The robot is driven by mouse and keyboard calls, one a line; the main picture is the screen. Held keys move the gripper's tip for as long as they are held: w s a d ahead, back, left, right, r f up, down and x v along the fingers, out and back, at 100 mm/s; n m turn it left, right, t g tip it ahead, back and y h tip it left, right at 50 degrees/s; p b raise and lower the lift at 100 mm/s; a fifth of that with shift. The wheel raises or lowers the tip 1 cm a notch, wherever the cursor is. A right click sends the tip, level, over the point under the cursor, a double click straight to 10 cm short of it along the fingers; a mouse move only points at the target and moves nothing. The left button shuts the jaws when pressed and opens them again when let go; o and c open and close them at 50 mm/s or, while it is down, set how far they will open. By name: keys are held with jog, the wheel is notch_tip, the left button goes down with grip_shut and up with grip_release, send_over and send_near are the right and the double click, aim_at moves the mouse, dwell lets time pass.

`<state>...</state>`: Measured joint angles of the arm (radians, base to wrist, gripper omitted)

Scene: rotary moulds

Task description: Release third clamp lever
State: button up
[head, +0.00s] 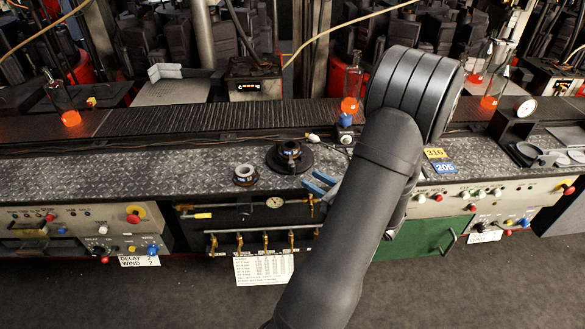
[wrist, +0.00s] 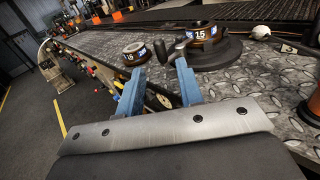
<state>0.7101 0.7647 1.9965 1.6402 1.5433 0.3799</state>
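A dark ring mould marked 15 (wrist: 203,33) sits on a round black base (wrist: 215,54) on the tread-plate deck. It also shows in the head view (head: 289,149). A short dark lever with a knobbed end (wrist: 181,47) stands at the near side of this mould; I cannot tell whether it is the third clamp lever or how it is set. My gripper (wrist: 158,68) has its two blue fingers apart with nothing gripped between them. In the head view my gripper (head: 320,184) is at the deck's front edge, right of and nearer than the mould, partly hidden by my arm.
A second loose ring mould (wrist: 136,54) lies left of the first. A white-ended knob (wrist: 261,32) is on the right. Glowing-based glass bottles (head: 350,86) stand on the dark conveyor behind. Brass valves (head: 265,240) and a gauge line the front below the deck.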

aim_at(292, 174)
jog(key=x, duration=0.8)
jog(key=shift+w+a, duration=0.1)
jog(key=shift+w, duration=0.05)
grip_shut()
